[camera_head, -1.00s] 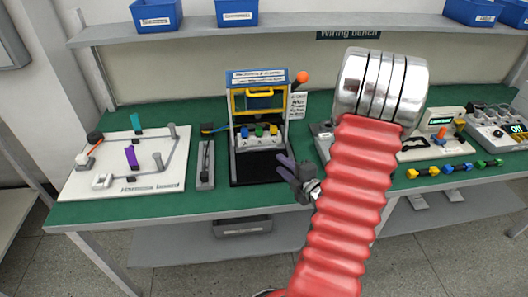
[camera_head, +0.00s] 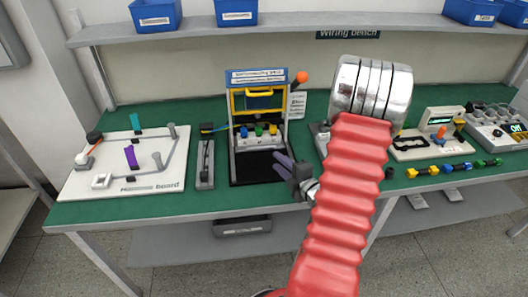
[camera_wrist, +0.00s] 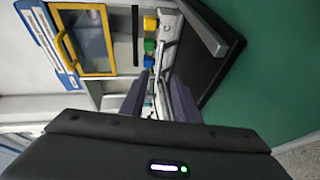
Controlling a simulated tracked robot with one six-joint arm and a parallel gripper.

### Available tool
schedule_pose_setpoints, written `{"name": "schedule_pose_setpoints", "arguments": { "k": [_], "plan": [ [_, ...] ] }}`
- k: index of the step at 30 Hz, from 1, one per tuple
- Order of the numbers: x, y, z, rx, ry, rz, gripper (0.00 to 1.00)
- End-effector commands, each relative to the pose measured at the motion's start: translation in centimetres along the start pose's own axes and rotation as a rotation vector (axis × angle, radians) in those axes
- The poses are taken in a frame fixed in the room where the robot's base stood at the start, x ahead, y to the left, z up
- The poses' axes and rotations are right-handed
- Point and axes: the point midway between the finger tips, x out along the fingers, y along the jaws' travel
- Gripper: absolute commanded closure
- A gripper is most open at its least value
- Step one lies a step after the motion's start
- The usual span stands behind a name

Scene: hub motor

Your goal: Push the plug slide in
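The plug slide appears to be the light grey block (camera_head: 262,142) carrying blue, green and yellow plugs, low in the blue-and-yellow test fixture (camera_head: 231,100). In the wrist view the yellow (camera_wrist: 150,24), green (camera_wrist: 149,45) and blue (camera_wrist: 148,61) plugs show in a row beyond my fingers. My gripper (camera_head: 280,163) is in front of the fixture, to the right above its black base. In the wrist view its two purple-grey fingers (camera_wrist: 160,100) stand apart with nothing clearly held between them. Part of the slide is hidden behind the fingers, and I cannot tell whether they touch it.
An orange-knobbed lever (camera_head: 301,77) stands at the fixture's upper right. A grey holder (camera_head: 205,165) and a white harness board (camera_head: 125,165) lie to the left. Devices and coloured connectors (camera_head: 450,167) lie right. My red arm covers the middle right.

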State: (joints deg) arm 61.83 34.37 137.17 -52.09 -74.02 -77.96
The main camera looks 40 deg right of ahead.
Motion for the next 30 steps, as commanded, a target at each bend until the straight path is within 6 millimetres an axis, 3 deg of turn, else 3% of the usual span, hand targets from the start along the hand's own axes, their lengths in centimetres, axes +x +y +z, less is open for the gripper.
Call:
{"name": "schedule_pose_setpoints", "arguments": {
  "k": [18,30],
  "plan": [
    [9.1,0.0,0.0,0.001,0.000,-0.001,0.71],
    [10.3,0.0,0.0,0.001,-0.001,0.000,0.71]
  ]
}}
